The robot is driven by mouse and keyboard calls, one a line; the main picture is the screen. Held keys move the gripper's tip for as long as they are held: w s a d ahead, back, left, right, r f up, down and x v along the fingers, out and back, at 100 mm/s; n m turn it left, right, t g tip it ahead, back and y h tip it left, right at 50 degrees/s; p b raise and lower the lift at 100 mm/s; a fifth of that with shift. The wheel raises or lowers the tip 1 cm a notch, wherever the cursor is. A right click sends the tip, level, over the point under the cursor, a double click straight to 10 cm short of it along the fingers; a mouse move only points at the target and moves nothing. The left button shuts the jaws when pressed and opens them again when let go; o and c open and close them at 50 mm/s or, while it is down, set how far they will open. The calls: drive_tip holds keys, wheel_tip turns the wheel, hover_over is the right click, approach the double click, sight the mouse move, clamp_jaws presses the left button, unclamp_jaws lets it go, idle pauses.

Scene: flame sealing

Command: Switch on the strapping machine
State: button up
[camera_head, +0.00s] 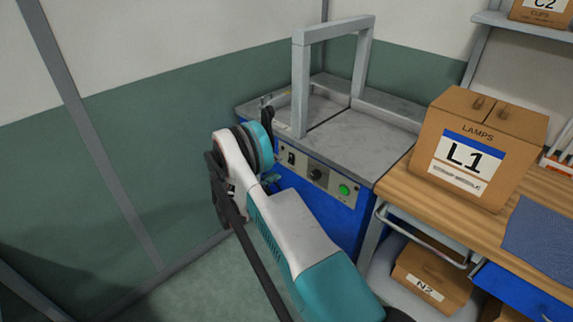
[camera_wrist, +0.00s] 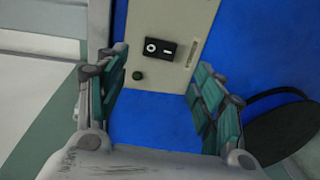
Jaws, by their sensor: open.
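The strapping machine (camera_head: 352,135) is a blue cabinet with a grey metal top and a square grey arch. Its beige front panel (camera_head: 328,183) carries a black rocker switch (camera_head: 291,158), a dark knob (camera_head: 317,174) and a green button (camera_head: 344,190). In the wrist view the black switch (camera_wrist: 160,48) shows a white circle and a white line, with a small dark green round lamp or button (camera_wrist: 138,75) beside it. My gripper (camera_wrist: 162,60) is open and empty, its fingers spread either side of the switch. Contact cannot be told. In the head view my wrist hides most of the gripper.
A wooden bench (camera_head: 400,187) stands right of the machine, with a cardboard box labelled L1 (camera_head: 510,133) on it. Another box, N2 (camera_head: 432,278), sits below. A green-and-white wall (camera_head: 170,110) closes the back and left. A dark disc (camera_wrist: 290,133) shows at the wrist view's right.

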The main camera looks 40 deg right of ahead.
sight(291, 159)
drive_tip(key=d, duration=0.2)
drive_tip(key=d+b, duration=0.1)
drive_tip(key=d, duration=0.2)
drive_tip(key=d+f+b, duration=0.1)
drive_tip(key=d, duration=0.1)
drive_tip(key=shift+w+d, duration=0.35)
drive_tip(key=shift+d, duration=0.05)
